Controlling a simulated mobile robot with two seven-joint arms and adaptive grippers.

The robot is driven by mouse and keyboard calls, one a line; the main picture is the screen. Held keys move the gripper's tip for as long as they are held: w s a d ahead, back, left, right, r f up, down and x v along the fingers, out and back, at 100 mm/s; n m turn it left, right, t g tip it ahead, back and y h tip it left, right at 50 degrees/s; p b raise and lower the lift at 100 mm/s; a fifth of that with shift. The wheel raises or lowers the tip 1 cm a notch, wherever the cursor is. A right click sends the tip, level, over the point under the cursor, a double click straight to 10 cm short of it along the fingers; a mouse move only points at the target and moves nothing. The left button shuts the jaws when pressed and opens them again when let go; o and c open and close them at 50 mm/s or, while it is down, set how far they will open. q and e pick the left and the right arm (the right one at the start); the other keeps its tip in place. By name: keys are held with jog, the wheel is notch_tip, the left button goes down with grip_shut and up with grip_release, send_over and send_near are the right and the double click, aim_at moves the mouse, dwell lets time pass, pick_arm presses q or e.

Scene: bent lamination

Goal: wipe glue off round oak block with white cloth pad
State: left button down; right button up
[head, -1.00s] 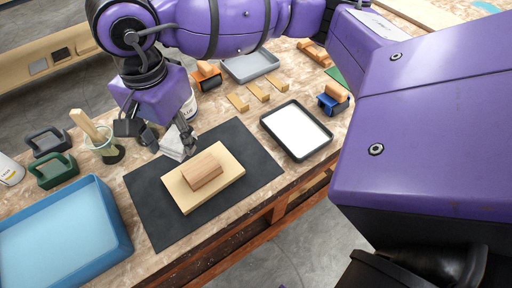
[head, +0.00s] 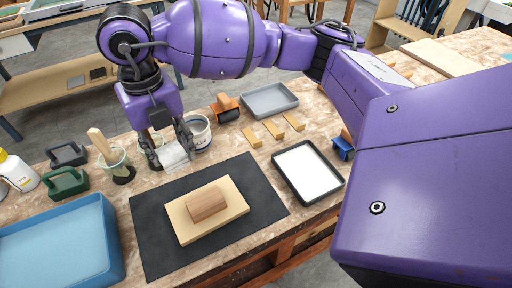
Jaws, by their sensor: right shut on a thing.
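The round oak block (head: 207,203) is a brown piece with a rounded top. It rests on a pale wooden board (head: 232,215) on a dark mat. My right gripper (head: 172,157) points down behind the mat's far edge, left of and beyond the block. Its two fingers are on either side of the white cloth pad (head: 176,157), and it is shut on it. The pad is apart from the block. Any glue on the block is too small to make out. My left gripper is out of view.
The dark mat (head: 150,230) has bare space around the board. A blue tray (head: 60,250) stands at left, a glue pot (head: 197,133) just right of my gripper. A black tray with a white sheet (head: 308,172) lies right of the mat. A brush jar (head: 113,160) stands left.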

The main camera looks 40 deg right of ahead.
jog(key=shift+f+m, duration=0.1)
jog(key=shift+m, duration=0.2)
jog(key=shift+s+f+b, duration=0.1)
jog(key=shift+f+b, duration=0.5)
jog(key=shift+f, duration=0.25)
jog(key=f+b, duration=0.1)
jog(key=f, duration=0.1)
jog(key=s+f+b, duration=0.1)
jog(key=f+b, duration=0.1)
jog(key=f, duration=0.1)
jog(key=f+b, duration=0.2)
jog(key=shift+s+a+f, duration=0.2)
jog(key=shift+s+f, duration=0.2)
jog(key=d, duration=0.2)
jog(key=s+d, duration=0.1)
jog(key=d, duration=0.1)
jog(key=shift+d+r, duration=0.1)
jog(key=shift+d, duration=0.25)
jog(key=shift+w+a+r+p, duration=0.15)
jog(key=shift+w+a, duration=0.15)
jog(key=shift+a, duration=0.9)
jog(key=shift+w+a+f+p, duration=0.15)
jog(key=shift+w+a, duration=0.1)
jog(key=shift+a, duration=0.95)
jog(key=shift+r, duration=0.1)
jog(key=shift+f, duration=0.4)
jog(key=shift+d, duration=0.15)
